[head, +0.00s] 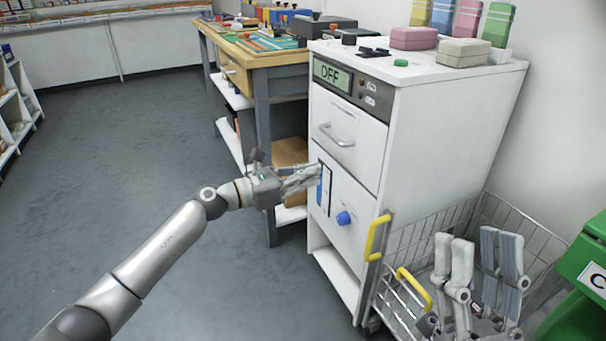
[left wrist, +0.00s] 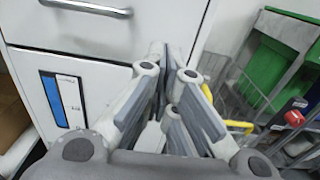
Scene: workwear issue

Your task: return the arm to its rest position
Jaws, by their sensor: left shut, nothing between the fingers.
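My left arm reaches in from the lower left of the head view. My left gripper (head: 316,174) is shut and empty, in front of the white cabinet (head: 447,110) near the blue-and-white strip (head: 324,188) on its lower front. In the left wrist view the left gripper's fingers (left wrist: 167,55) come together before the cabinet front, with the strip (left wrist: 62,100) to their left. I cannot tell if they touch the cabinet. My right gripper (head: 480,255) is at the lower right of the head view, fingers up and spread apart, with nothing seen between them.
The cabinet has an "OFF" display (head: 332,75), a drawer handle (head: 337,135) and a blue knob (head: 344,218). A wire cart (head: 400,300) with yellow handles (head: 377,237) and a green bin (head: 580,260) stand right. A wooden workbench (head: 270,58) stands behind. The left floor is clear.

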